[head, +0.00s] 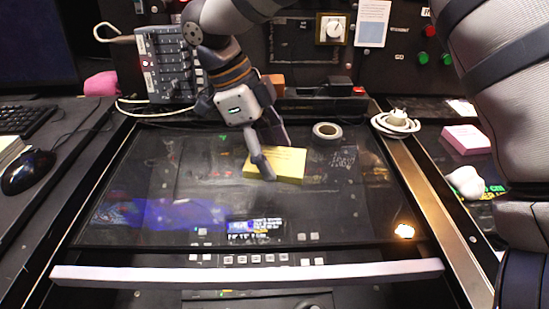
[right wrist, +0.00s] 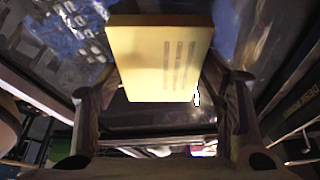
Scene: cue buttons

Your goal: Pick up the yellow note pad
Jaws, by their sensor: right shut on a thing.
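The yellow note pad (head: 290,168) is a thick block near the middle of the dark glassy panel in the head view. My right gripper (head: 268,158) reaches down from above and is shut on it. One finger shows across the pad's near left side; the far finger is partly hidden behind it. In the right wrist view the pad (right wrist: 158,62) sits between the two fingers, with faint lines of print on its face. I cannot tell whether it touches the panel or is slightly above it. My left gripper is not in view.
A grey tape roll (head: 326,130) lies just right of the pad. A coiled white cable (head: 396,122), a pink block (head: 466,139) and a white lump (head: 466,181) are farther right. A button box (head: 164,66) stands behind left.

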